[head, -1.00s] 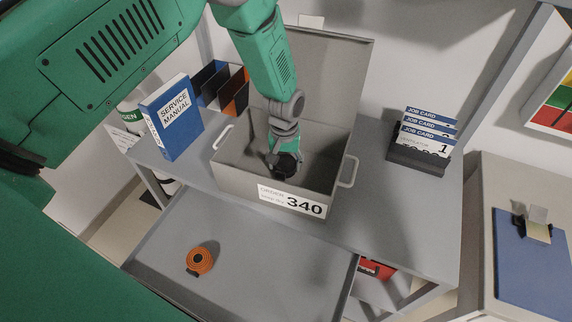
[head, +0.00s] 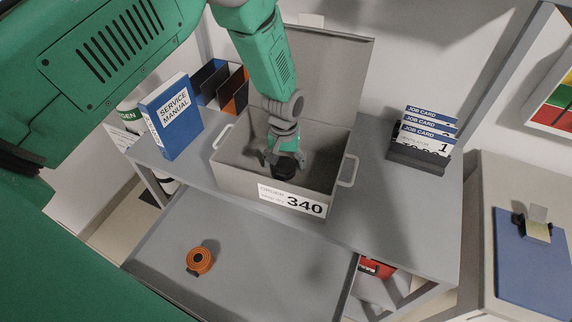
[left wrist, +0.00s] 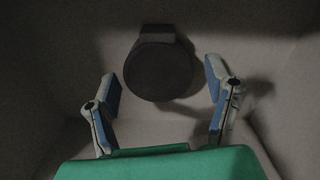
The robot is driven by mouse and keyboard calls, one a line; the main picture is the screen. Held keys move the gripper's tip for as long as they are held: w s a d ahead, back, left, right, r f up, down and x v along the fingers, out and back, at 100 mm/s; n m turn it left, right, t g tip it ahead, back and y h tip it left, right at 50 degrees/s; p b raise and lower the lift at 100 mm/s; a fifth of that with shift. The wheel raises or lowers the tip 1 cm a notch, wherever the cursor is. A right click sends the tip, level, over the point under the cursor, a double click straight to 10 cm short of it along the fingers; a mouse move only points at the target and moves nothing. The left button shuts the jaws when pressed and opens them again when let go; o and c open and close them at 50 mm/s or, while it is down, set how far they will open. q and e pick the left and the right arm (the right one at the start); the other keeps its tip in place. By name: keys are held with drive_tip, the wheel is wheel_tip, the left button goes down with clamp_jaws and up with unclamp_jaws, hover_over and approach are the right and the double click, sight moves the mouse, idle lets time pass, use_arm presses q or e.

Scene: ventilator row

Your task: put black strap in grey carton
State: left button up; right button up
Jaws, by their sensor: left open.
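The grey carton (head: 232,178) stands open on the shelf, lid up at the back, with a label reading 340 on its front. My left gripper (head: 285,160) is inside it, pointing down, with its fingers spread. The black strap (head: 284,172), a dark round coil, is below the fingers inside the carton. In the left wrist view the black strap (left wrist: 158,68) lies ahead of the open left gripper (left wrist: 162,95), apart from both fingers. My right gripper is not in view.
An orange coil (head: 200,260) lies on the lower grey surface in front. A blue service manual (head: 172,118) stands left of the carton, and a job card holder (head: 420,150) stands to its right. A clipboard (head: 535,262) is at far right.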

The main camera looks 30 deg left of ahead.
sight(284, 163)
use_arm(q)
wheel_tip(284, 163, up, 11)
drive_tip(key=shift+b, duration=0.45)
idle(0.3)
